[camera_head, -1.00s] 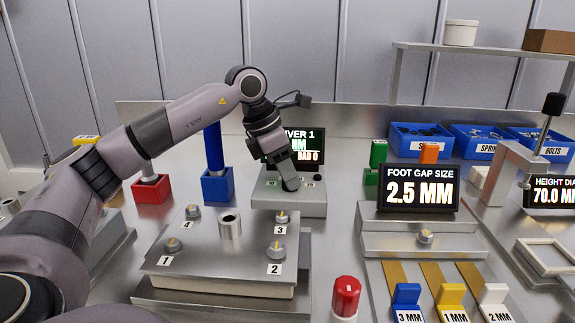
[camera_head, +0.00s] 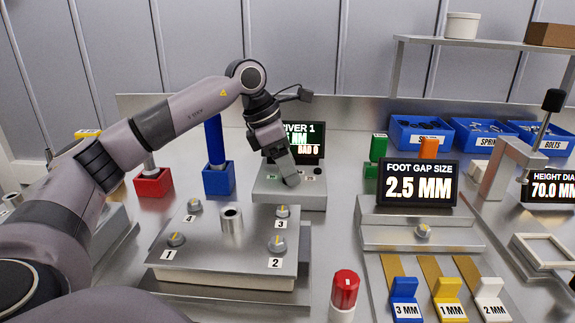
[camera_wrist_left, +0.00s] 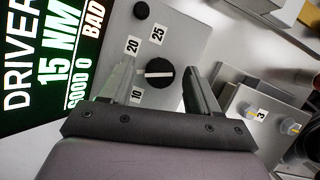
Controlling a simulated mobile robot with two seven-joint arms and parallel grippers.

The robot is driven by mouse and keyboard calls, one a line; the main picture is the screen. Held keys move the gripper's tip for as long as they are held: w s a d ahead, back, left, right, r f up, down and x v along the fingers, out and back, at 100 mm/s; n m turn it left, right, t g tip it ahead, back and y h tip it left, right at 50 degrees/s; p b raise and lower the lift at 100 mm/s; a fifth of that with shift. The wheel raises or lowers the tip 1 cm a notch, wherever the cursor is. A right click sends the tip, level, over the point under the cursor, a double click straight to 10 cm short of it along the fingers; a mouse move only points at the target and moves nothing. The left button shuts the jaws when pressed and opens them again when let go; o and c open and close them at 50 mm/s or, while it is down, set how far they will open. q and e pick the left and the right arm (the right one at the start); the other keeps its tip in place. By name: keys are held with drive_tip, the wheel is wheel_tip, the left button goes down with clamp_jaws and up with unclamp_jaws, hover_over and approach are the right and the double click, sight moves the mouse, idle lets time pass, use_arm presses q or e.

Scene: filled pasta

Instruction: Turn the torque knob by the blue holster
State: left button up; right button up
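The torque knob (camera_wrist_left: 158,72), black with a white pointer line, sits on a grey box (camera_head: 312,201) to the right of the blue holster (camera_head: 218,182). Labels 10, 20 and 25 surround it. My left gripper (camera_head: 289,179) is over the box and hides the knob in the head view. In the left wrist view my open left fingers (camera_wrist_left: 160,70) stand on either side of the knob, with gaps showing; their depth relative to it is hard to judge. The driver screen (camera_wrist_left: 52,62) reads 15 NM. My right gripper is not in view.
A red holster (camera_head: 153,183) stands left of the blue one. A metal plate (camera_head: 215,263) with several numbered knobs is in front. A foot gap display (camera_head: 417,183) stands to the right, and a red-capped cylinder (camera_head: 345,290) at the front.

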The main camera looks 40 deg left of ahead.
use_arm(q)
drive_tip(key=v, duration=0.7)
drive_tip(key=shift+p, duration=0.4)
drive_tip(key=shift+s+d, duration=0.1)
